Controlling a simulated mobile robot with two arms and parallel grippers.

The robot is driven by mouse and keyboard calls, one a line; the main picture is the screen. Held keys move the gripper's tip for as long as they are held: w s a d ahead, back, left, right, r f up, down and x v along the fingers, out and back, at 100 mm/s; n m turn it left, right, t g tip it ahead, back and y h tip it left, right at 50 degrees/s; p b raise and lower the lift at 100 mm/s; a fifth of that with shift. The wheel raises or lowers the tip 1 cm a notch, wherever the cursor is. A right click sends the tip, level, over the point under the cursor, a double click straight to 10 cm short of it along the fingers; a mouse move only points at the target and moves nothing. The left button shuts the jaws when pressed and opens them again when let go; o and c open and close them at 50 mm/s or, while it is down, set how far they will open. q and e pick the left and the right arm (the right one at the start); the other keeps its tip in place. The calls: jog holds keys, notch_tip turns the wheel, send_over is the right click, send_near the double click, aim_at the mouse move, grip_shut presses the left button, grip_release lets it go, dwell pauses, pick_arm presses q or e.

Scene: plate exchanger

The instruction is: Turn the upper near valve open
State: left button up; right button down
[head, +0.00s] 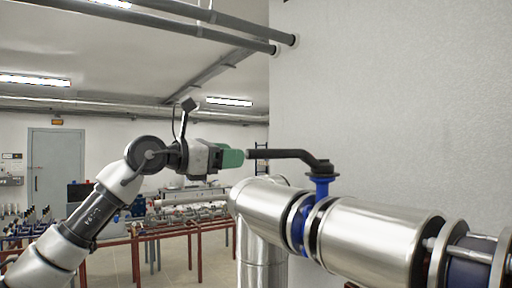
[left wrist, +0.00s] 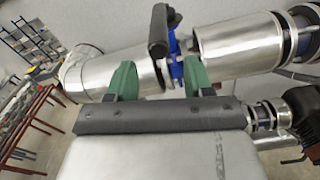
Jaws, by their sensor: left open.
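The valve has a long black lever handle (head: 285,153) on a blue stem and body (head: 321,188), set in a silver-clad pipe. The lever lies about level and points left, its free end close to my left gripper (head: 236,157). In the left wrist view the black lever (left wrist: 158,32) stands between the lines of the two green fingers of my left gripper (left wrist: 161,78), ahead of their tips. The fingers are apart with nothing held between them. I cannot tell whether a finger touches the lever. The blue valve body (left wrist: 176,62) is partly hidden there. My right gripper is not in view.
The silver pipe (head: 375,238) runs right to flanges; an elbow (head: 262,205) turns down at its left. A white wall (head: 390,90) stands behind. Red-framed tables (head: 180,232) with equipment stand farther back. Dark pipes (head: 205,18) run overhead.

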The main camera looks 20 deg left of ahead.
aim_at(254, 155)
pick_arm(q)
jog(key=p+x, duration=0.3)
jog(key=x, duration=0.3)
jog(key=shift+w+a+r, duration=0.1)
jog(key=shift+w+r, duration=0.05)
jog(key=shift+w+d, duration=0.3)
grip_shut()
